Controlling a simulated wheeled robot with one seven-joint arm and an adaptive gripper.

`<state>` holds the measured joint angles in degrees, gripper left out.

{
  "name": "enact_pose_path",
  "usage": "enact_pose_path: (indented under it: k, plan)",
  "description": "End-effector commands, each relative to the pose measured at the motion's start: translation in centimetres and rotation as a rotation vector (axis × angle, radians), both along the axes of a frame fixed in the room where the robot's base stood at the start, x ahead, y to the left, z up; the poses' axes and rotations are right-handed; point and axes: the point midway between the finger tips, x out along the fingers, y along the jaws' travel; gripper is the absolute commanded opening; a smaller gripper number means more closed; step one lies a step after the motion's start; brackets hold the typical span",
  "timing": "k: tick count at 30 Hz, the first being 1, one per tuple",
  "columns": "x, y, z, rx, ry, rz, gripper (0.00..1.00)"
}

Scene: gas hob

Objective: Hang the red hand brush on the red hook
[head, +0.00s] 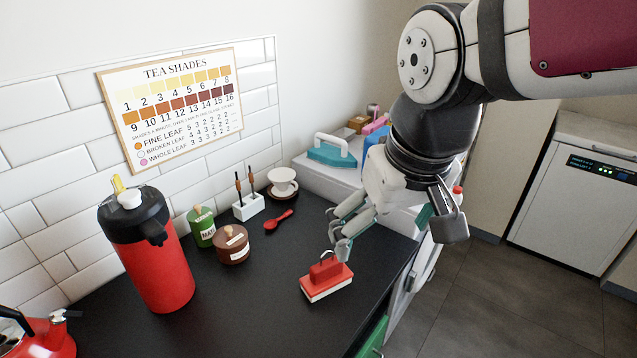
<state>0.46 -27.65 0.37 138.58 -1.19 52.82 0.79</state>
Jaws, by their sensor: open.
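The red hand brush (326,280) lies on the black counter, with its pale bristle edge down and its raised red handle up. A small ring or loop shows at the top of its handle. My gripper (392,236) is open and empty, above and to the right of the brush. One finger is close to the brush handle in the picture; I cannot tell whether it touches. The other finger is out to the right, past the counter edge. I cannot make out a red hook; a small red spot right of my gripper is too small to tell.
A teal-and-white object (331,151) sits behind.

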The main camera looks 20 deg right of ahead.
Motion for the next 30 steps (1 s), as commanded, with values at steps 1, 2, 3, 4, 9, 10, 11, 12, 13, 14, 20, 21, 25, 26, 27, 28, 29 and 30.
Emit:
enact_pose_path:
  k: [1, 2, 3, 4, 9, 10, 11, 12, 13, 14, 20, 21, 25, 26, 27, 28, 29, 30]
  plan:
    - [-1.5, 0.0, 0.4, 0.003, -0.026, 0.001, 0.93]
    - [-2.2, 0.0, 0.5, 0.004, -0.036, 0.002, 0.93]
    - [-3.2, 0.0, 0.5, 0.005, -0.047, 0.003, 0.93]
    - [-3.8, 0.1, 0.6, 0.006, -0.055, 0.004, 0.93]
    - [-5.9, 0.1, 0.4, 0.010, -0.082, 0.008, 0.93]
    - [-6.1, 0.1, 0.4, 0.011, -0.085, 0.008, 0.93]
    - [-6.2, 0.1, 0.4, 0.011, -0.086, 0.008, 0.93]
    - [-6.3, 0.1, 0.4, 0.011, -0.087, 0.008, 0.93]
    - [-6.3, 0.1, 0.4, 0.012, -0.087, 0.008, 0.93]
    - [-6.4, 0.1, 0.4, 0.012, -0.087, 0.008, 0.93]
    - [-6.3, 0.1, 0.4, 0.011, -0.087, 0.008, 0.93]
    - [-6.3, 0.1, 0.4, 0.011, -0.086, 0.009, 0.84]
    - [-5.7, 0.0, 0.6, -0.012, -0.073, 0.042, 0.54]
    - [-5.3, -0.1, 0.7, -0.026, -0.067, 0.061, 0.47]
    - [-4.7, -0.2, 0.8, -0.049, -0.054, 0.095, 0.45]
    - [-4.2, -0.2, 0.9, -0.067, -0.043, 0.126, 0.45]
    - [-3.6, -0.3, 1.0, -0.088, -0.030, 0.162, 0.45]
    - [-2.7, -0.4, 1.0, -0.120, -0.010, 0.217, 0.45]
